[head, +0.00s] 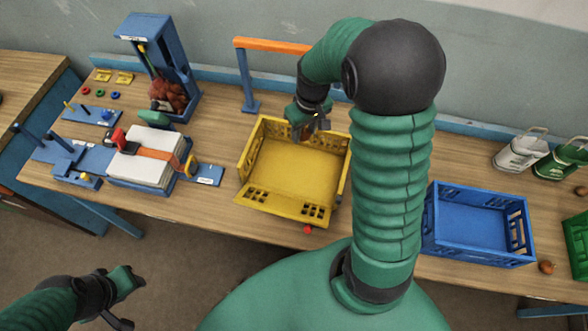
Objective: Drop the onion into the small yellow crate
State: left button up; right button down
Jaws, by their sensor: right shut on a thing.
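The yellow crate (290,172) stands on the table in the middle of the head view, its inside facing up and its floor bare where it shows. My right gripper (301,131) is above the crate's back part, pointing down. It is shut on a small brownish thing, which looks like the onion but is mostly hidden by the fingers. My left gripper (128,300) is low at the left, in front of the table, open and empty, away from the crate.
A blue crate (478,222) stands at the right, with a round brown thing (546,267) beside it. Pale and green containers (521,151) stand behind. A blue stand (157,65) and a pad on a blue base (147,160) fill the left. A red dot (308,229) lies in front of the yellow crate.

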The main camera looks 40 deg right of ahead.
jog(key=c, duration=0.8)
grip_release()
jog(key=shift+s+a+r, duration=0.25)
jog(key=shift+a, duration=0.2)
jog(key=shift+w+d+f, duration=0.15)
jog(key=shift+d, duration=0.3)
notch_tip(320, 180, up, 17)
jog(key=s, duration=0.1)
jog(key=shift+s+f, duration=0.2)
jog(key=shift+s, duration=0.2)
jog(key=shift+a, duration=0.2)
jog(key=s+a+f, duration=0.3)
jog(key=a+f, duration=0.5)
jog(key=s+a+f+n+t, duration=0.1)
jog(key=s+a+f, duration=0.2)
jog(key=a+f, duration=0.5)
jog(key=shift+a+f, duration=0.3)
jog(key=shift+f, duration=0.3)
